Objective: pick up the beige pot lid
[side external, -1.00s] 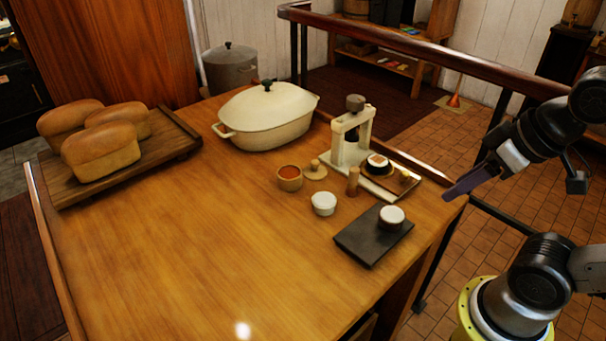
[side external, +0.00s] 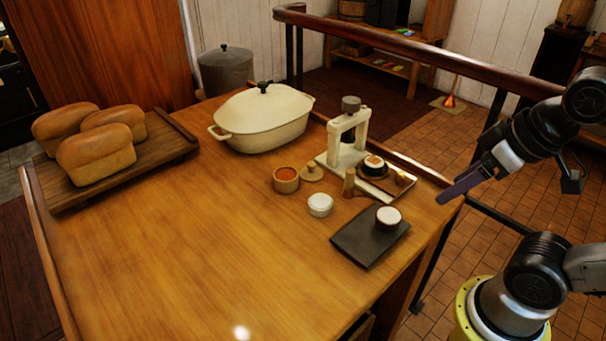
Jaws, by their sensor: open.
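The beige pot lid (side external: 246,104) sits on the matching oval pot (side external: 262,137) at the back of the wooden table. The lid is domed, with a small dark knob (side external: 263,88) on top. The pot has a side handle at its left end. My gripper (side external: 459,188) is at the right, by the table's right edge, well apart from the lid. It is open and I see nothing in it. Its fingers are seen edge-on, so the gap between them does not show.
Between my gripper and the pot stand a beige press (side external: 348,138), a tray with small items (side external: 388,187), and several small cups. A dark slab (side external: 367,242) bears a white cup (side external: 388,217). Loaves (side external: 97,154) lie on a board at left. The table's front left is clear.

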